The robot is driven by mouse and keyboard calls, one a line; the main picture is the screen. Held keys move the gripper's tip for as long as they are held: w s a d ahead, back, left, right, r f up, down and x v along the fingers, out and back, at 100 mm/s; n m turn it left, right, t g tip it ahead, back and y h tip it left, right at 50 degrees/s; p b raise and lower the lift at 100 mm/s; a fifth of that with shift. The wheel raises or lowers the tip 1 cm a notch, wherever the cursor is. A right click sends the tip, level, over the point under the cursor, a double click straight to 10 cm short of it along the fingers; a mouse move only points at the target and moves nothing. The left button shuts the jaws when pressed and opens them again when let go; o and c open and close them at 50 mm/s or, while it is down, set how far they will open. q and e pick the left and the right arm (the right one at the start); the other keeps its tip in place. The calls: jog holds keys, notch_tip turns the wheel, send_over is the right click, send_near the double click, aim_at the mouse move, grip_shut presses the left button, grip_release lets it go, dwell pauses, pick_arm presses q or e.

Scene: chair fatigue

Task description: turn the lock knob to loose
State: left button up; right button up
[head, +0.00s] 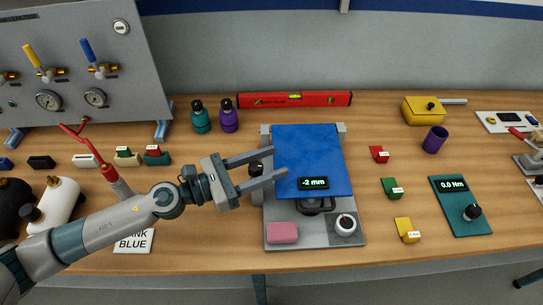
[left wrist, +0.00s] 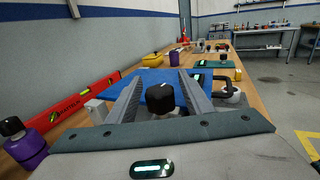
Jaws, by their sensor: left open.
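A black knob (head: 256,168) sticks out at the left side of the blue chair seat (head: 310,145) on the grey test rig; I take it for the lock knob. My left gripper (head: 278,163) reaches in from the left, open, its fingers spread on either side of this knob. In the left wrist view the knob (left wrist: 160,98) stands between the two fingers, with a visible gap to each. I cannot tell which way the knob is set. A small display reading -2 mm (head: 313,183) lies at the seat's front. My right gripper is not in view.
Purple and teal bottles and a red level (head: 295,99) stand behind. Small coloured blocks and a teal torque plate (head: 457,220) lie to the right.

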pick_arm(q)
jog(key=shift+w+d, duration=0.15)
jog(key=shift+d, duration=0.25)
